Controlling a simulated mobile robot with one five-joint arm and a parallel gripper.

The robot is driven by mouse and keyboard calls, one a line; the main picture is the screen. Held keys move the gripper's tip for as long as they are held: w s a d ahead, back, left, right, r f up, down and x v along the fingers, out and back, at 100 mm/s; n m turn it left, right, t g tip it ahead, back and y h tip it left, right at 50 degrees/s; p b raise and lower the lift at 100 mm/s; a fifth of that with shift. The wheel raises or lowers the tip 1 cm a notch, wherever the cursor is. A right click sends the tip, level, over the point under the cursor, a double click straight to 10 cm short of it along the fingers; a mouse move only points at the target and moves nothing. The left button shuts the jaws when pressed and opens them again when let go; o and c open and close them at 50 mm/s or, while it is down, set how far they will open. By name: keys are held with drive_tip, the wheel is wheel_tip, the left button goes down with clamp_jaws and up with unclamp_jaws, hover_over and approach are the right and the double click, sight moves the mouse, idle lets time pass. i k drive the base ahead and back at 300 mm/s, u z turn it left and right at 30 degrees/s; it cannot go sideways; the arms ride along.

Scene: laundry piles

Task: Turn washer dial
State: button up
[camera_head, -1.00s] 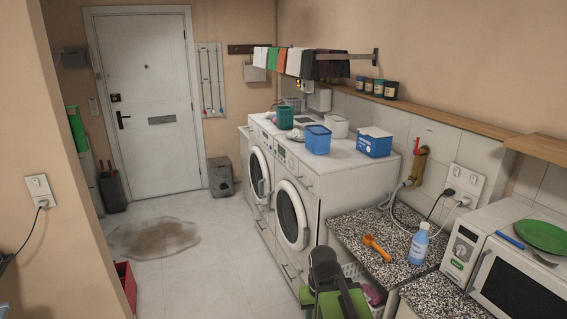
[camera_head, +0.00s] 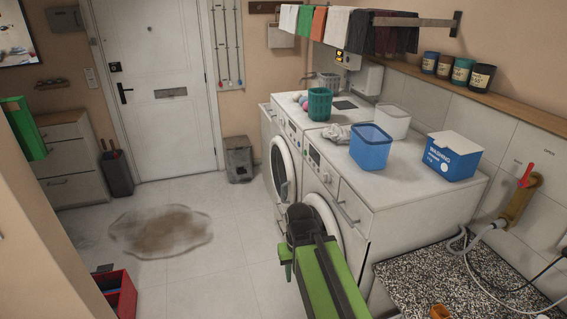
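Two white front-loading washers stand side by side: the near washer (camera_head: 352,209) and the far washer (camera_head: 283,165). Each has a round door and a control panel along its upper front edge. The near control panel (camera_head: 318,167) has a small dark display and small round controls; which one is the dial is too small to tell. The far control panel (camera_head: 281,127) also shows. My green and black arm reaches up from the bottom. My gripper (camera_head: 299,214) is at its far end, in front of the near washer's door, below and apart from the panel. Its fingers cannot be made out.
A blue tub (camera_head: 370,150), a green basket (camera_head: 319,104) and a blue-white washing box (camera_head: 452,158) sit on the washers. A speckled counter (camera_head: 425,272) is at lower right. A red crate (camera_head: 118,294) and a brown puddle (camera_head: 160,232) are on the floor.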

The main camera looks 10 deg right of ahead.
sight(327, 177)
drive_tip(key=u, duration=0.85)
drive_tip(key=i, duration=1.15)
drive_tip(key=u, duration=0.95)
drive_tip(key=i, duration=0.5)
drive_tip(key=z, duration=0.2)
drive_tip(key=k, duration=0.45)
drive_tip(key=u, duration=0.15)
